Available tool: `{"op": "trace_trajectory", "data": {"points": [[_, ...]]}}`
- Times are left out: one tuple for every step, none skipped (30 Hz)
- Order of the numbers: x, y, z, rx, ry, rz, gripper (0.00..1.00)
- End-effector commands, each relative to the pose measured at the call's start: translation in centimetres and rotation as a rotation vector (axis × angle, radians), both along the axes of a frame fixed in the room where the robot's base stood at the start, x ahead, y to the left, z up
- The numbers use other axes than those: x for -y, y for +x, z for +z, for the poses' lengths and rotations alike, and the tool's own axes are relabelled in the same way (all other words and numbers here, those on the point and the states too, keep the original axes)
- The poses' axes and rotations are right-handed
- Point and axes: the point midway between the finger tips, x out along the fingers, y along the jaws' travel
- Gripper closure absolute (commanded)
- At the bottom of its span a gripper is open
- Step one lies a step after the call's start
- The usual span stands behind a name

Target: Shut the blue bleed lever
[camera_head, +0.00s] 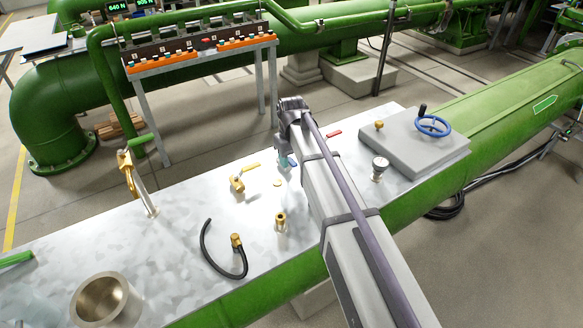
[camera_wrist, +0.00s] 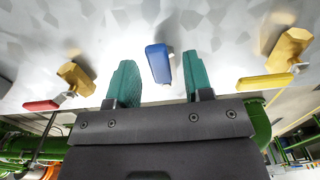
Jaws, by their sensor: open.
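The blue bleed lever (camera_wrist: 158,63) shows in the wrist view as a short blue handle. It stands between the two teal fingers of my gripper (camera_wrist: 160,58), with a gap on each side. Its long side runs roughly along the fingers, unlike the red and yellow levers, which lie crosswise. Its valve body is not clearly visible. In the head view my gripper (camera_head: 284,166) is low over the metal top, and a small part of the blue lever (camera_head: 292,161) shows beside the fingers. My arm hides much of that area. My gripper is open and holds nothing.
A brass valve with a red lever (camera_wrist: 42,104) is left in the wrist view; one with a yellow lever (camera_wrist: 265,81) is right. On the metal top (camera_head: 180,250) stand a brass fitting (camera_head: 281,221), a black hose (camera_head: 212,263) and a grey box with a blue handwheel (camera_head: 433,125).

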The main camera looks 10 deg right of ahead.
Motion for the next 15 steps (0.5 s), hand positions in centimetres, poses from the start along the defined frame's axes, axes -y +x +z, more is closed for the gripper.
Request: {"op": "trace_trajectory", "data": {"points": [[0.00, 0.00, 0.00, 0.000, 0.000, 0.000, 0.53], [0.00, 0.00, 0.08, 0.000, 0.000, 0.000, 0.53], [0.00, 0.00, 0.15, 0.000, 0.000, 0.000, 0.53], [0.00, 0.00, 0.16, 0.000, 0.000, 0.000, 0.53], [0.00, 0.00, 0.17, 0.000, 0.000, 0.000, 0.53], [0.00, 0.00, 0.17, 0.000, 0.000, 0.000, 0.55], [0.00, 0.00, 0.17, 0.000, 0.000, 0.000, 0.58], [0.00, 0.00, 0.17, 0.000, 0.000, 0.000, 0.61], [0.00, 0.00, 0.17, 0.000, 0.000, 0.000, 0.65], [0.00, 0.00, 0.17, 0.000, 0.000, 0.000, 0.68], [0.00, 0.00, 0.17, 0.000, 0.000, 0.000, 0.70], [0.00, 0.00, 0.17, 0.000, 0.000, 0.000, 0.74], [0.00, 0.00, 0.17, 0.000, 0.000, 0.000, 0.77], [0.00, 0.00, 0.16, 0.000, 0.000, 0.000, 0.80], [0.00, -0.01, 0.16, 0.000, 0.000, 0.000, 0.84]]}}
